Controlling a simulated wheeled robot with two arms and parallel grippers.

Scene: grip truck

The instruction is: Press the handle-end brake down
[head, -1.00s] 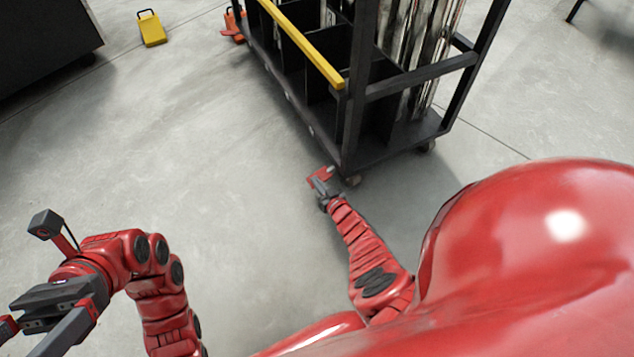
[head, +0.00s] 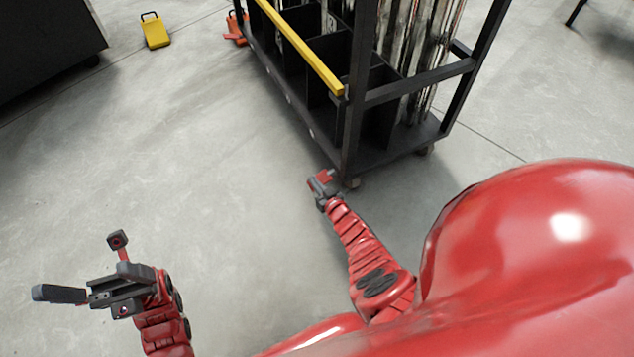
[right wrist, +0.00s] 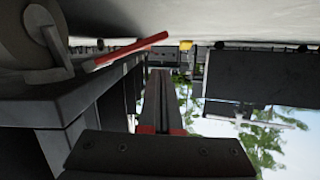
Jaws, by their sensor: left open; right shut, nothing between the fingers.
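The black grip truck (head: 365,158) stands ahead with its near end toward me. A red brake pedal (right wrist: 125,50) sticks out beside a caster wheel (right wrist: 28,35) in the right wrist view, which is upside down with the floor on top. My right gripper (right wrist: 160,74) is shut and empty, its fingers pointing forward beside the pedal; I cannot tell whether they touch it. In the head view my right gripper (head: 322,180) is low at the truck's near left corner and largely hides the pedal there. My left gripper (head: 80,295) is open and empty, away from the truck.
A yellow bar (head: 300,48) runs along the truck's left side. A yellow object (head: 155,32) stands on the floor behind, near a black cabinet (head: 45,40). Floor left of the truck is clear.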

